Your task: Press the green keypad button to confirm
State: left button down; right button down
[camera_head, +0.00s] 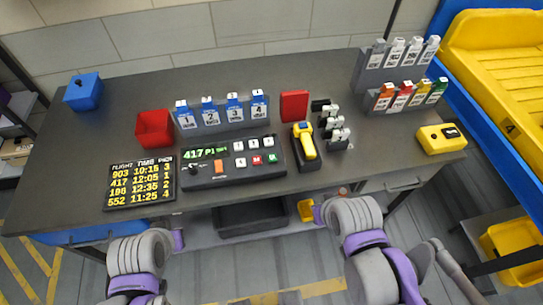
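A dark keypad console (205,182) lies on the grey table. It has a lit green display reading 417 P1 (206,152), an orange button (219,167) and two short rows of small buttons. The green button (272,159) is at the right end of the lower row, beside a red button (256,160). Nothing covers the green button. My left and right arms come in at the bottom edge, in front of the table. Neither gripper's fingers can be made out, and no gripper is near the keypad.
A flight board (141,186) lies left of the console. A yellow handheld device (305,141) in a dark cradle stands close on its right. Behind are a red bin (154,128), numbered blue tags (210,112) and a red block (294,106). The table's front strip is clear.

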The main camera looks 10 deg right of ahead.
aim_at(273, 158)
jog(key=i+j, duration=0.1)
jog(key=j, duration=0.2)
jog(key=i+j, duration=0.1)
jog(key=j, duration=0.2)
jog(key=i+j+z, duration=0.1)
jog(key=j, duration=0.2)
jog(key=z, duration=1.65)
